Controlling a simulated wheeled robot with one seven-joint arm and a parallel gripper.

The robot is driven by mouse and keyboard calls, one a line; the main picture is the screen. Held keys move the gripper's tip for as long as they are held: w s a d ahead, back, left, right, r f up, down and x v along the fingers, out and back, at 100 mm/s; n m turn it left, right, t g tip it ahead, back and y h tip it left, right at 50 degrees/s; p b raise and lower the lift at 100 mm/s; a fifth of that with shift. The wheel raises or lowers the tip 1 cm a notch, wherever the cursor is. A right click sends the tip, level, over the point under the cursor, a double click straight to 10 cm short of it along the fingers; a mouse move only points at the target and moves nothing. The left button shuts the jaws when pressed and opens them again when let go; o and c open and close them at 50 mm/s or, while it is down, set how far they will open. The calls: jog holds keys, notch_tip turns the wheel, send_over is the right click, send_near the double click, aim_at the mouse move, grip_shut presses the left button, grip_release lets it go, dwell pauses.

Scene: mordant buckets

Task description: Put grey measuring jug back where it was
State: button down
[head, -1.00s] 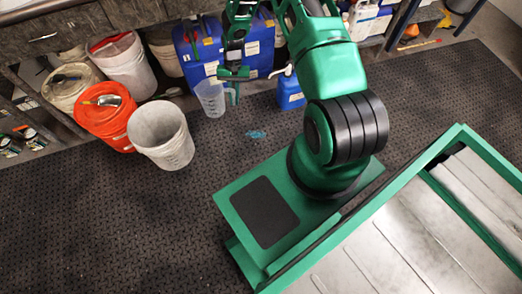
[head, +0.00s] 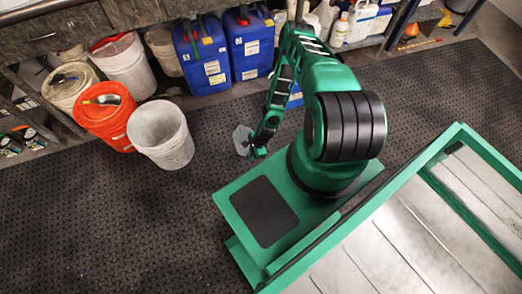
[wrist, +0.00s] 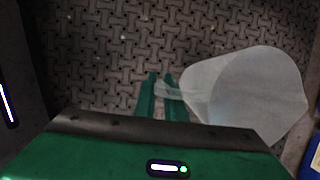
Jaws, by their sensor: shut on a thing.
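The grey measuring jug (head: 241,140) is pale and translucent. In the head view it shows just left of my gripper (head: 257,153), low on the arm and over the dark floor mat. In the wrist view the jug (wrist: 245,88) is to the right of the two green fingers of my gripper (wrist: 161,80). The fingers are shut on its handle (wrist: 172,91). I cannot tell how far above the mat the jug is. Part of the jug is hidden by my gripper in the head view.
A white bucket (head: 161,138) stands left of the jug, beside an orange bucket (head: 104,118). Blue canisters (head: 203,62) stand at the back by the shelf. The dark mat (head: 130,220) is clear in front. My green base is close on the right.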

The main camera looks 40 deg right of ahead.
jog(key=shift+s+d+f, duration=0.15)
jog(key=shift+d+f, duration=5.5)
jog(key=shift+d, duration=0.15)
jog(key=c, duration=1.8)
grip_release()
jog(key=v, duration=1.2)
jog(key=shift+s, duration=0.1)
